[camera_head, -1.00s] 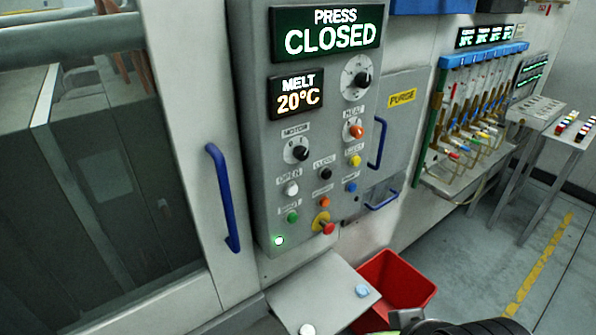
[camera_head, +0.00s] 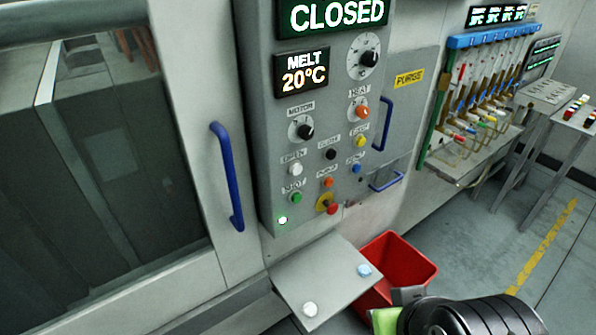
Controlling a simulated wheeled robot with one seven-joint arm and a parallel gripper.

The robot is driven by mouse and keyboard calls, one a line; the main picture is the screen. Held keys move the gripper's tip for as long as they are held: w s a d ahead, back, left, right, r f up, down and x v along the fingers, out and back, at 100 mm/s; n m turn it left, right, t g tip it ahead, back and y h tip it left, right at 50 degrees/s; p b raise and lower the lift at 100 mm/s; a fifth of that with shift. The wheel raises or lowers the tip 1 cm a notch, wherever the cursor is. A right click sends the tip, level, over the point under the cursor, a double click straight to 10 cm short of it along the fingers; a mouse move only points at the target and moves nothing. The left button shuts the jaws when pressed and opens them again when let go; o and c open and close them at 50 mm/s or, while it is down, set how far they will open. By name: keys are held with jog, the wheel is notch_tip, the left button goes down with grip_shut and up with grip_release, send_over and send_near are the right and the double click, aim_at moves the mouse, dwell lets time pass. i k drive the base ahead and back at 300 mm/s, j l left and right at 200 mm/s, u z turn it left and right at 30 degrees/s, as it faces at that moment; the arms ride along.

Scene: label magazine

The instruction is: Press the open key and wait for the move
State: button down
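The open key (camera_head: 295,169) is a white round button under the label OPEN on the grey control panel (camera_head: 262,110). It is unobstructed. A black button (camera_head: 331,155), labelled CLOSE, sits to its right. The top display (camera_head: 336,14) reads CLOSED; its upper line is cut off by the picture edge. A black ridged part of my arm (camera_head: 470,316), with grey and green pieces beside it, shows at the bottom edge, below and right of the panel and well apart from the keys. My gripper's fingers do not show.
Blue handles (camera_head: 227,178) stand out from the door left of the panel and from the purge cover (camera_head: 385,125). A small shelf (camera_head: 325,280) with two round buttons juts out below. A red bin (camera_head: 400,262) stands beside it. Clear floor lies to the right.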

aim_at(296, 169)
jog(key=j+u, duration=0.25)
jog(key=j, duration=0.2)
jog(key=i+j+u, duration=0.1)
jog(key=j+u, duration=0.2)
jog(key=j, duration=0.15)
jog(key=i+j+u, duration=0.25)
jog(key=j, duration=0.15)
jog(key=k+j, duration=0.05)
jog(key=k, duration=0.05)
